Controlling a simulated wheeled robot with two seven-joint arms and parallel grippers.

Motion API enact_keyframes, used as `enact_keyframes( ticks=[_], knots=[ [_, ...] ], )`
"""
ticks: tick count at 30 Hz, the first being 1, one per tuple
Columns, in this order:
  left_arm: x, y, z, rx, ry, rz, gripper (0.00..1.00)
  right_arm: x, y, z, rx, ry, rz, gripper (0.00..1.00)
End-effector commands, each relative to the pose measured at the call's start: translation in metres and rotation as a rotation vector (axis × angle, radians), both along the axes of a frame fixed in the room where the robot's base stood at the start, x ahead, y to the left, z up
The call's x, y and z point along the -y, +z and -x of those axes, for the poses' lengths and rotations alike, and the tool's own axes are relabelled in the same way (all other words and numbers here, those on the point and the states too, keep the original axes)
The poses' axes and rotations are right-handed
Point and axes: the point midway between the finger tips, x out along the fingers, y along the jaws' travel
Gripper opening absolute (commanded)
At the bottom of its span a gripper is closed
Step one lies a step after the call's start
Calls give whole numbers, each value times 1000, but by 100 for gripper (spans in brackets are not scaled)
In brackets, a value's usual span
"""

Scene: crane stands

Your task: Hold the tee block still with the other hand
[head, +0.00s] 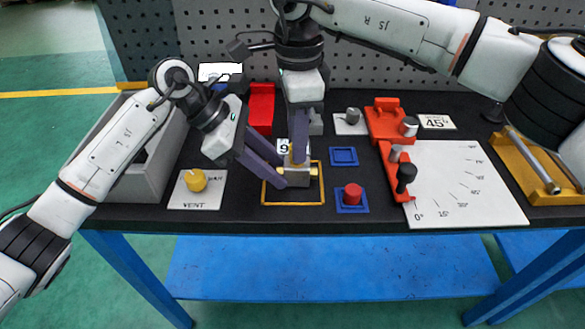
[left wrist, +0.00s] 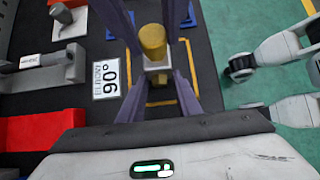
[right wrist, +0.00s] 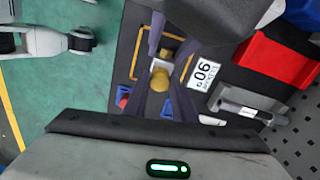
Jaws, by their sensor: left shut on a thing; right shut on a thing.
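The tee block (head: 296,183) is a small grey block with brass ends. It stands inside a yellow outlined square at the bench front. My left gripper (head: 279,176) reaches in from the left, low, and is shut on the block. My right gripper (head: 299,160) comes straight down from above and is shut at the same block. In the left wrist view a brass cylinder (left wrist: 153,42) stands out from the block between purple fingers. The right wrist view shows a brass end (right wrist: 160,80) between the fingers. The fingers hide much of the block and the exact contact points.
A 90° label (left wrist: 110,76) lies behind the block. A yellow vent knob (head: 195,180) is to the left; a red knob (head: 352,194) on a blue square is to the right. A red clamp fixture (head: 388,125) and an angle plate (head: 455,185) stand further right.

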Motion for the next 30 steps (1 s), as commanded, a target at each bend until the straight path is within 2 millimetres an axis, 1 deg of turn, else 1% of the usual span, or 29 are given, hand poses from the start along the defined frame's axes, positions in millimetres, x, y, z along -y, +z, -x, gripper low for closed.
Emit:
enact_keyframes(
  ticks=[1,3,9,12,15,20,21,23,24,25,30],
  knots=[
    [-3,-4,0,-5,6,-10,1,-2,4,1,0,12,-6,0],
    [-3,-4,0,-4,5,-10,1,-2,4,1,0,63,-6,0],
    [-2,-4,0,-4,5,-9,1,-2,4,1,1,334,-6,0],
    [-2,-4,0,-4,5,-9,1,-2,4,1,0,422,-6,0],
    [-2,-4,0,-3,5,-9,1,-2,4,1,0,453,-7,0],
    [-2,-4,0,-3,5,-9,1,-2,4,1,0,453,-7,0],
    [-2,-4,0,-3,5,-9,1,-3,4,1,0,453,-7,27],
    [-2,-4,0,-4,5,-8,1,-2,4,1,0,453,-7,37],
    [-2,-4,0,-3,4,-7,1,-2,3,1,0,452,-6,44],
    [-2,-3,0,-3,4,-7,1,-2,3,1,1,452,-5,46],
    [-1,-2,0,-1,2,-4,1,-1,2,1,0,450,-3,46]
  ],
)
